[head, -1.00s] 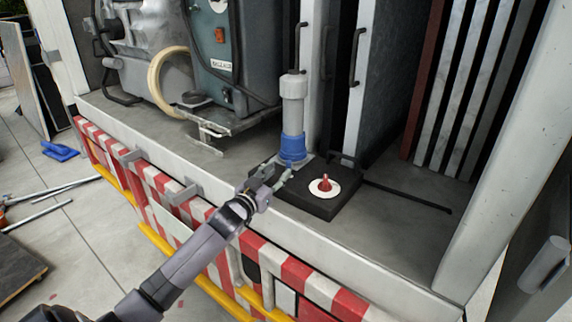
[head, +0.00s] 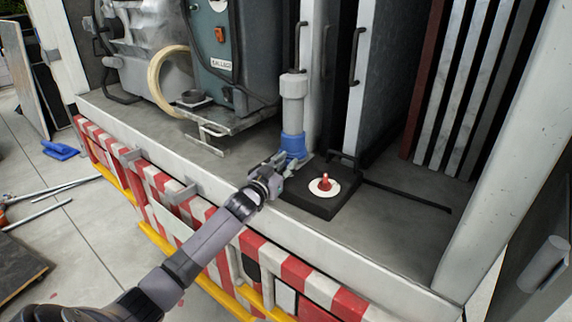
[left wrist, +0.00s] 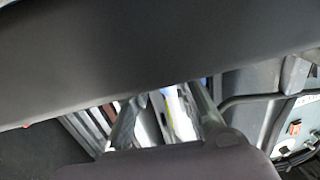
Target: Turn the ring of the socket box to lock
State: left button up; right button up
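A grey upright cylinder (head: 293,105) with a blue ring-like base (head: 293,146) stands on the truck bed. To its front right lies a flat black box (head: 318,205) with a white disc and a red knob (head: 324,182) on top. I cannot tell for sure which of these is the socket box. My left gripper (head: 280,163) is low, just in front of the blue base and left of the black box. In the left wrist view its fingers (left wrist: 165,112) stand apart, with a white and blue strip visible between them; contact cannot be told. My right gripper is not in view.
A grey-green machine (head: 232,50) with a cream hose stands at the back left. Dark panels with handles (head: 385,80) stand behind the cylinder. A thin black rod (head: 405,195) lies right of the box. The bed's front edge (head: 170,158) runs below my arm.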

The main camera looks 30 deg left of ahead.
pick_arm(q)
grip_shut()
dwell(0.3)
jog(key=shift+d, duration=0.1)
